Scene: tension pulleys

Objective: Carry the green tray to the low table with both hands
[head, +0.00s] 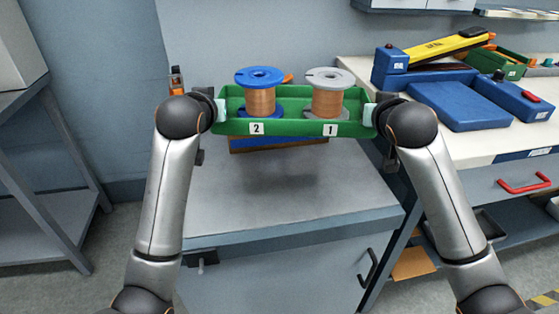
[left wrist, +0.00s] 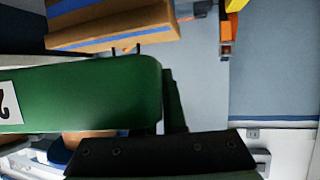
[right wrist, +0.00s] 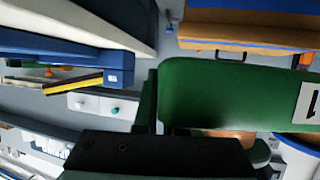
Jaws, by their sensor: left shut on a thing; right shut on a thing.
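The green tray (head: 292,128) is level in the head view, held up between my two grippers, with number labels 2 and 1 on its front. It carries a copper-wire spool with blue flanges (head: 260,78) on the left and one with grey flanges (head: 329,77) on the right. My left gripper (head: 219,110) is shut on the tray's left end and my right gripper (head: 371,113) on its right end. The tray's green wall also shows in the left wrist view (left wrist: 110,90) and right wrist view (right wrist: 220,90). A low grey-topped table (head: 290,210) lies below, with a shadow on it.
A brown box with a blue stripe (head: 250,146) stands at the table's back, partly hidden by the tray. The table's front top is clear. A higher workbench (head: 460,145) with blue cases (head: 460,105) is at right. A grey shelf frame (head: 45,150) is at left.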

